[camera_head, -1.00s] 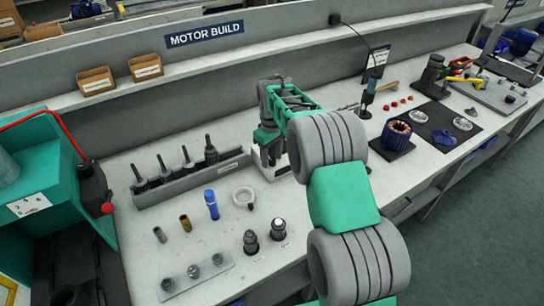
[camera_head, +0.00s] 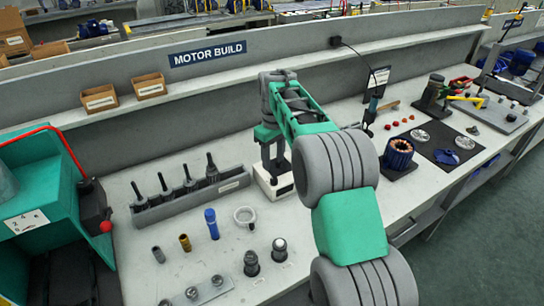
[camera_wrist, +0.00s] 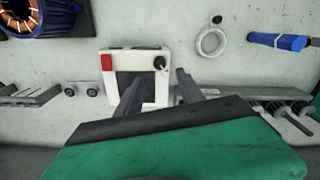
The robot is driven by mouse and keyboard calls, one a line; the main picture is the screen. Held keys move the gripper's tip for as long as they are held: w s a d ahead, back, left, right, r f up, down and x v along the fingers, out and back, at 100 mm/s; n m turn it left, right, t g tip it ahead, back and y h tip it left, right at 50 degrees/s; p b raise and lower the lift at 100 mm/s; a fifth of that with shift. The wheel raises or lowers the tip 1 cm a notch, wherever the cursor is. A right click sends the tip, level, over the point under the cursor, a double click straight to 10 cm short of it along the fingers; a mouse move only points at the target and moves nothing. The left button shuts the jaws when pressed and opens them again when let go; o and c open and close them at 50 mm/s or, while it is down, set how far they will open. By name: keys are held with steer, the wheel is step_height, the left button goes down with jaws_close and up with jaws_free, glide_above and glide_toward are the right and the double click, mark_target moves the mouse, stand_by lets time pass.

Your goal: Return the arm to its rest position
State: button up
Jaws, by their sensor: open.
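My arm reaches from the lower right of the head view over the bench, with grey ribbed joints and green links. My gripper (camera_head: 279,166) points down above a white box (camera_head: 283,187) near the back of the bench. In the wrist view the two gripper fingers (camera_wrist: 157,92) are apart with nothing between them. The white box (camera_wrist: 105,61) lies beyond them, with a red patch, a dark square and a black knob. I cannot tell the exact gap between fingertips and box.
A tool rack (camera_head: 190,198), a blue cylinder (camera_head: 212,224) and a white ring (camera_head: 245,216) stand left of my gripper. A copper-wound stator (camera_head: 398,154) sits right of my arm. A teal machine (camera_head: 38,210) stands at far left. A shelf (camera_head: 215,80) runs behind.

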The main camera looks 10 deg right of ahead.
steer(key=shift+s+r, duration=0.2)
steer(key=shift+r, duration=0.1)
steer(key=s+r+m+t, duration=0.1)
steer(key=s+r+m, duration=0.15)
steer(key=s, duration=0.55)
steer(key=s+r+m+t, duration=0.1)
steer(key=s+r, duration=0.3)
steer(key=s, duration=0.3)
steer(key=s+f+m+t, duration=0.1)
steer(key=s+f, duration=0.4)
steer(key=s, duration=0.8)
steer(key=shift+s+f+m, duration=0.2)
steer(key=shift+s+m, duration=0.1)
steer(key=shift+m, duration=0.55)
